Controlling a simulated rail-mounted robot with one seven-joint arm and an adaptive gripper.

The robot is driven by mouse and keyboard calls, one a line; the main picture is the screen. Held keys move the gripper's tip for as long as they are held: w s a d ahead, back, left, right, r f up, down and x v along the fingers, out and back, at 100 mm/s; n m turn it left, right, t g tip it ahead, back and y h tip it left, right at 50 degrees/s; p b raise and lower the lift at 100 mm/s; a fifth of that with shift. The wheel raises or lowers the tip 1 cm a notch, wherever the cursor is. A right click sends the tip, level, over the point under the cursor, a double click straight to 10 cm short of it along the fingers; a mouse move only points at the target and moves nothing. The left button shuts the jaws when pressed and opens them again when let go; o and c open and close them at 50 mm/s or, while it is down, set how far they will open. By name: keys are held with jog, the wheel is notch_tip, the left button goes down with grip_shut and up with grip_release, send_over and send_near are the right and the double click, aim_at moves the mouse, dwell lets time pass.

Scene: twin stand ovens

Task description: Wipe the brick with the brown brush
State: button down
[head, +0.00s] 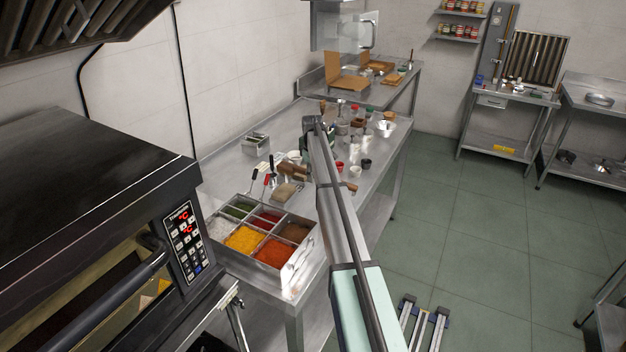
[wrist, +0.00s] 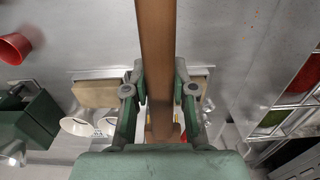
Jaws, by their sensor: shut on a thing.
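My gripper (wrist: 161,110) is shut on a long brown wooden piece (wrist: 155,60), which looks like the brown brush. It runs from the top of the wrist view down between the fingers; no bristles can be made out. In the head view my arm hides the gripper. A brown wooden piece (head: 293,171) shows just left of the arm, and a brown end (head: 350,186) sticks out to its right; they may be the same brush. I cannot make out the brick for certain. A tan block (head: 285,192) lies on the counter near the spice tray.
A steel tray (head: 290,287) with several coloured fillings stands at the counter's near end. A black oven (head: 95,165) stands at left. A red cup (wrist: 14,47), white cups (wrist: 77,127) and several bottles are close by. The green floor (head: 480,220) to the right is mostly clear.

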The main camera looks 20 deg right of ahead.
jog(key=shift+r, duration=0.9)
